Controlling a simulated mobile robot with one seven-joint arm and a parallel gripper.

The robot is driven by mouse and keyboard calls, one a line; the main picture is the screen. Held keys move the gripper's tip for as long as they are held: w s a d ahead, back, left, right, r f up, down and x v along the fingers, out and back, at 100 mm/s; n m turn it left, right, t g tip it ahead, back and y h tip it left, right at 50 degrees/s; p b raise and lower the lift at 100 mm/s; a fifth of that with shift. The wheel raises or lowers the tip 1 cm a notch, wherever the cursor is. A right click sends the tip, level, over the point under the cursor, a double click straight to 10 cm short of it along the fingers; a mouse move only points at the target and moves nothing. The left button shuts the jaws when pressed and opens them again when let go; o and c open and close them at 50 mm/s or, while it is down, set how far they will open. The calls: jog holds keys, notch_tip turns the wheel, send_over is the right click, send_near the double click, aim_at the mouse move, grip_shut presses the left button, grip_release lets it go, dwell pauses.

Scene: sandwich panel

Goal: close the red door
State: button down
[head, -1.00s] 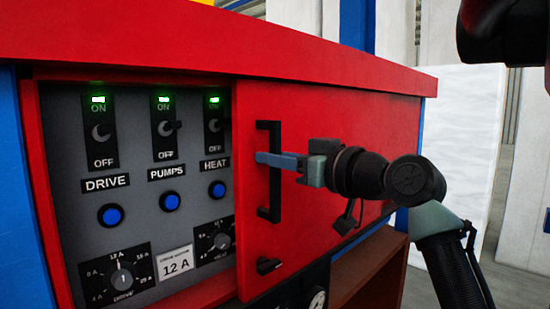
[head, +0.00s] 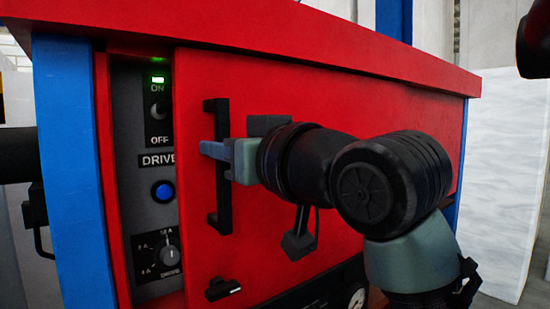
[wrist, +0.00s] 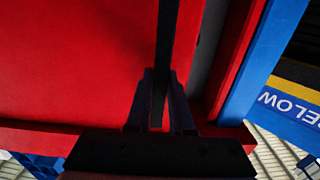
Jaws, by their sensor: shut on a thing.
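The red sliding door (head: 330,235) covers most of the panel front in the head view. A narrow opening shows at its left, with the DRIVE switch, blue button and dial on the grey panel (head: 140,110). The door's black vertical handle (head: 222,190) stands near its left edge. My gripper (head: 212,150) is shut on the handle at its upper middle. In the wrist view the two fingers (wrist: 160,100) lie on either side of the dark handle bar (wrist: 167,40), against the red door.
A black latch knob (head: 222,289) sits low on the door. A blue post (head: 75,170) and red frame edge stand left of the opening. A red ledge (head: 270,35) overhangs the top. A gauge (head: 356,300) shows below the door.

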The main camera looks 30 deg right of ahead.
jog(key=a, duration=0.9)
jog(key=shift+s+a+b, duration=0.2)
jog(key=shift+s+b, duration=0.1)
jog(key=shift+s, duration=0.05)
jog(key=c, duration=0.8)
grip_release()
jog(key=shift+a, duration=0.2)
jog(key=shift+d, duration=0.2)
